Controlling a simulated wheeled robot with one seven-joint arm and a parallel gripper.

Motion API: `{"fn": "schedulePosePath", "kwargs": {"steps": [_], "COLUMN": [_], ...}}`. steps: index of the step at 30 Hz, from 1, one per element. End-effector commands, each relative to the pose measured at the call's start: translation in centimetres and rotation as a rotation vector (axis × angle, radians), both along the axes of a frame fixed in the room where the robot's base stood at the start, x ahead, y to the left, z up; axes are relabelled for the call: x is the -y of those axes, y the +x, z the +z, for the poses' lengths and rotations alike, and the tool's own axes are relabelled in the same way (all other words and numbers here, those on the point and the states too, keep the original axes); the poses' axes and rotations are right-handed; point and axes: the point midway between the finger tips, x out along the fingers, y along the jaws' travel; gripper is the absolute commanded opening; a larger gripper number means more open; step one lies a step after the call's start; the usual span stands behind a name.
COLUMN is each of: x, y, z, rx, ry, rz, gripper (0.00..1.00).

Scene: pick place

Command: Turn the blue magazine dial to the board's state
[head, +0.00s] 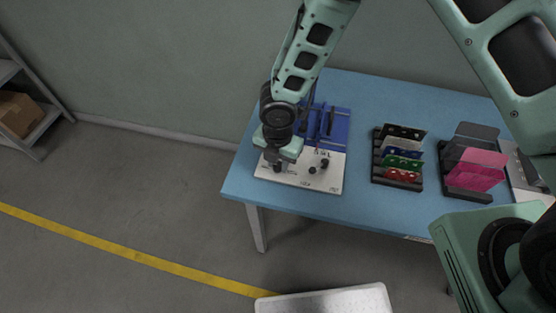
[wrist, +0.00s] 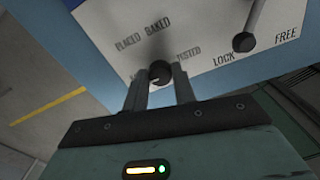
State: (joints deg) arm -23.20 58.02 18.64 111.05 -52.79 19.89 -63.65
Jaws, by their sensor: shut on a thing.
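The blue magazine (head: 340,128) stands on the table with a white panel (head: 315,183) at its front. In the wrist view the panel (wrist: 205,62) carries the words PLACED, BAKED and one partly hidden word ending in "STED" around a dark dial knob (wrist: 160,72). My gripper (head: 278,165) is over the panel's left part. In the wrist view my gripper (wrist: 160,88) has its two fingers on either side of the knob, shut on it. The knob's pointer direction is blurred, and one label is hidden behind a finger. I cannot tell which board sets the state.
A dark lever (wrist: 245,41) sits right of the dial, near the words LOCK and FREE. A black rack (head: 377,176) holds white, blue, green and red boards. Another rack (head: 462,192) holds pink sheets. The blue table (head: 355,200) is bare between magazine and racks.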

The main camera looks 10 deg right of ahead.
Motion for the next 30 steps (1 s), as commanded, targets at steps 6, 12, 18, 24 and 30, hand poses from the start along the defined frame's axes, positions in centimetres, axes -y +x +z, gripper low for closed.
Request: {"fn": "schedulePosePath", "kwargs": {"steps": [6, 12, 18, 24, 30], "x": [0.0, 0.0, -0.1, 0.0, 0.0], "y": [0.1, 0.0, 0.1, 0.2, 0.2], "z": [0.1, 0.1, 1.5, 5.7, 10.4], "rx": [0.002, 0.001, 0.003, 0.006, 0.006], "ry": [0.001, 0.000, 0.004, 0.004, 0.004], "rz": [-0.001, -0.001, -0.003, -0.004, -0.004], "gripper": [0.48, 0.48, 0.48, 0.48, 0.48]}}
